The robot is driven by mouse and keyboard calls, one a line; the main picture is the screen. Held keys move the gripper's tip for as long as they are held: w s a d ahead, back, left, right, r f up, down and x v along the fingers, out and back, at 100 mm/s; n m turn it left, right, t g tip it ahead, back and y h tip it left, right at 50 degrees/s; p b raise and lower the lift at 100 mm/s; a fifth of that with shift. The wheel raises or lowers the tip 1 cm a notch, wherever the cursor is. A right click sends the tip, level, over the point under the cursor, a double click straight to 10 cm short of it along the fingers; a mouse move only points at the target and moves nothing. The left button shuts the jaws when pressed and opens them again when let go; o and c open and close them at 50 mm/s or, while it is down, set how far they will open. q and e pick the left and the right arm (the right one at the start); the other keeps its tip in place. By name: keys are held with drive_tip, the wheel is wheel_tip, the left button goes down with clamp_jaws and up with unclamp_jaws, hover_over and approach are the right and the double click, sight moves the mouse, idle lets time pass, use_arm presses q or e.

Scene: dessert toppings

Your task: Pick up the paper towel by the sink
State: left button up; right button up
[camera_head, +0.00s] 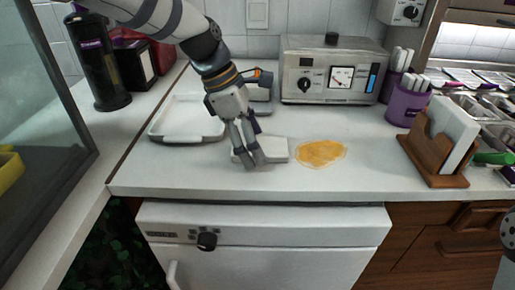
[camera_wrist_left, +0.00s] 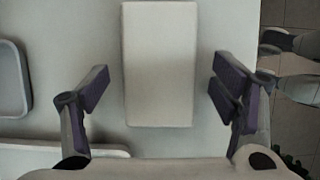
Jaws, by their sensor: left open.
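The paper towel (camera_head: 275,151) looks like a flat white rectangular pad lying on the white counter, left of an orange-yellow spill. In the left wrist view the towel (camera_wrist_left: 160,65) is a pale rectangle, upright in the picture and centred between the fingers. My left gripper (camera_head: 249,162) is open and points down over the towel's left part, hiding some of it. The wrist view shows one finger on each side of the towel, with a gap on both sides. My right gripper does not show.
The spill (camera_head: 322,153) lies just right of the towel. A white tray (camera_head: 188,134) is to the left. A grey machine (camera_head: 331,72) stands behind. Purple cups (camera_head: 407,108) and a wooden napkin holder (camera_head: 433,165) stand at the right. The counter's front edge is close.

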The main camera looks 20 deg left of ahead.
sight(264, 144)
use_arm(q)
drive_tip(key=shift+r, duration=0.1)
drive_tip(key=c, duration=1)
drive_tip(key=shift+r, duration=0.25)
wheel_tip(264, 144, up, 3)
drive_tip(key=shift+w+f, duration=0.1)
drive_tip(key=s+d+r+p, duration=0.1)
drive_tip(key=s+d+r, duration=0.1)
drive_tip(key=s+r, duration=0.1)
drive_tip(key=s+d+r+p, duration=0.1)
drive_tip(key=s+d+r, duration=0.1)
drive_tip(key=s, duration=0.3)
drive_tip(key=s+d+r+p, duration=0.1)
drive_tip(key=s+d+r, duration=0.1)
drive_tip(key=s+r, duration=0.2)
drive_tip(key=shift+s+d+r, duration=0.2)
drive_tip(key=shift+d+r, duration=0.1)
drive_tip(key=shift+d, duration=0.05)
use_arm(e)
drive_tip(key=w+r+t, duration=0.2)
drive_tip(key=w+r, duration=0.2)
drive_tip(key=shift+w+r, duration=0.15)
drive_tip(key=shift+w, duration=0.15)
use_arm(q)
drive_tip(key=shift+c, duration=0.5)
